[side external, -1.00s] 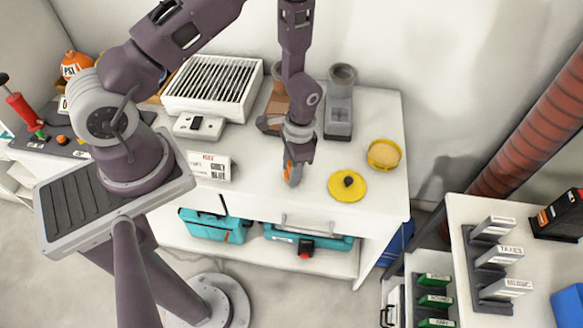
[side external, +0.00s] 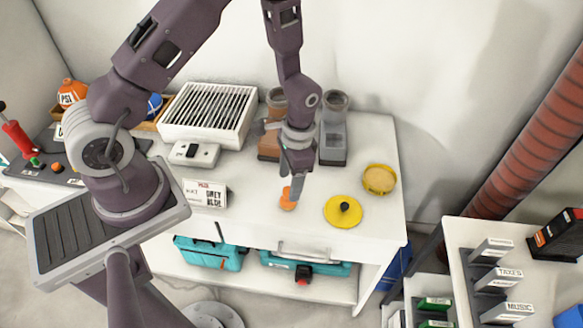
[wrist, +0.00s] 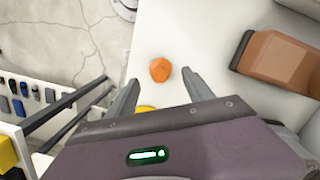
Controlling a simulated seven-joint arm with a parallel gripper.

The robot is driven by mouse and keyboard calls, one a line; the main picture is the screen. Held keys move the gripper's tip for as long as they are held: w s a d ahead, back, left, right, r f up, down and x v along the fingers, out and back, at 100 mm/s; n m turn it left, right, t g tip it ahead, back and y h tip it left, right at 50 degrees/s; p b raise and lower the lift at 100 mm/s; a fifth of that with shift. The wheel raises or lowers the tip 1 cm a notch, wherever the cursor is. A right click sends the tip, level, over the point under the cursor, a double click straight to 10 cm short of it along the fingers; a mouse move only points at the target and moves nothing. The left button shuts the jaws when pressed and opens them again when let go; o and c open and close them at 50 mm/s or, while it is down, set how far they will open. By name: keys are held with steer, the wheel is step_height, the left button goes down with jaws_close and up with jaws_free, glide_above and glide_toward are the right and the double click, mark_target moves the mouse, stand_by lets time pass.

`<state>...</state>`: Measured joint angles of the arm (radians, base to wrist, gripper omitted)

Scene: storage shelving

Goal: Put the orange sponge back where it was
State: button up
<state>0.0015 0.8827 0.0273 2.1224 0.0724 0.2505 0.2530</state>
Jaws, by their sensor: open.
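The orange sponge (side external: 287,201) is a small rounded piece lying on the white worktop (side external: 255,209) near its front edge. My gripper (side external: 293,185) points down just above and beside it. In the wrist view the sponge (wrist: 160,70) shows between and slightly beyond the two spread fingertips, with bare white surface around it. My gripper (wrist: 160,82) is open, with nothing visible held between its fingers.
A yellow disc (side external: 328,214) with a black knob lies right of the sponge; a yellow round dish (side external: 379,181) is behind it. A labelled white box (side external: 205,194) stands left. Brown and grey blocks (side external: 333,143) stand behind. The worktop's front edge is close.

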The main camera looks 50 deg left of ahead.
step_height(320, 180, up, 9)
step_height(320, 180, up, 10)
steer(key=n+t, duration=0.1)
steer(key=t, duration=0.1)
glide_above(288, 193)
steer(key=s+r+n+t, duration=0.2)
steer(key=s+r+t, duration=0.3)
steer(key=s+r, duration=0.8)
steer(key=shift+s+d+n, duration=0.3)
steer(key=shift+s+d, duration=0.15)
steer(key=shift+s, duration=0.6)
